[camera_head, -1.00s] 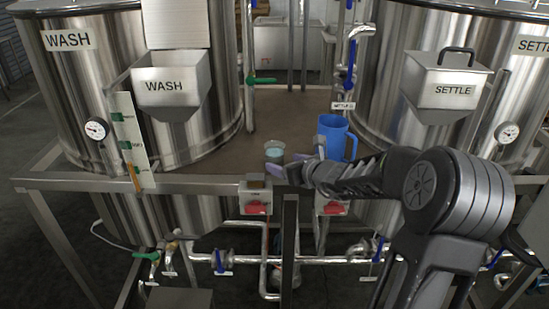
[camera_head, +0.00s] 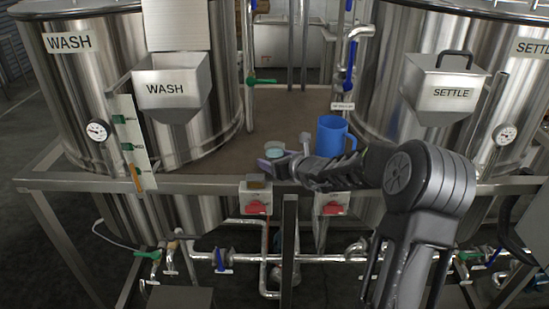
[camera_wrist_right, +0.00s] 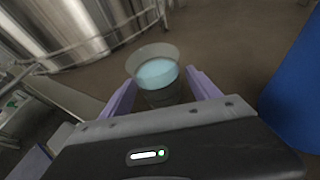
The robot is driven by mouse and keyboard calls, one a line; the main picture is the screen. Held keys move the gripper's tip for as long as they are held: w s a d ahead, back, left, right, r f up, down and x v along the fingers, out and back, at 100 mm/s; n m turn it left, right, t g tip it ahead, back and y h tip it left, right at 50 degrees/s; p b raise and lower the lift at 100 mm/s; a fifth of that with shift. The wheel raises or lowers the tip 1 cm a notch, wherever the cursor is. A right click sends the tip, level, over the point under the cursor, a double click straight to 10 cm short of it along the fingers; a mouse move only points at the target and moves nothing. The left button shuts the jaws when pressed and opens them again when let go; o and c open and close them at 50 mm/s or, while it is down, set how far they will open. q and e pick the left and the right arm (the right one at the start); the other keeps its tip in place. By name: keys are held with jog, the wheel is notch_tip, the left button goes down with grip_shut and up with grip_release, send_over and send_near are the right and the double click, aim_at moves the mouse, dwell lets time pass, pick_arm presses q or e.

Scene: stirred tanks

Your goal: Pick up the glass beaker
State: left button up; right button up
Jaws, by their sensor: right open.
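The glass beaker (camera_head: 274,148) holds a pale blue liquid and stands upright on the brown platform near its front edge, between the two tanks. It also shows in the right wrist view (camera_wrist_right: 155,72), between the tips of two purple fingers. My right gripper (camera_head: 277,160) is open, with its fingers around or just in front of the beaker; I cannot tell whether they touch it. The lower part of the beaker is partly hidden by the gripper. My left gripper is not in view.
A blue jug (camera_head: 331,136) stands close to the right of the beaker, beside my right arm. The WASH tank (camera_head: 215,75) is on the left and the SETTLE tank (camera_head: 385,60) on the right. The platform (camera_head: 285,108) behind the beaker is bare.

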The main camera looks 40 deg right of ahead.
dwell(0.4)
grip_shut()
dwell(0.6)
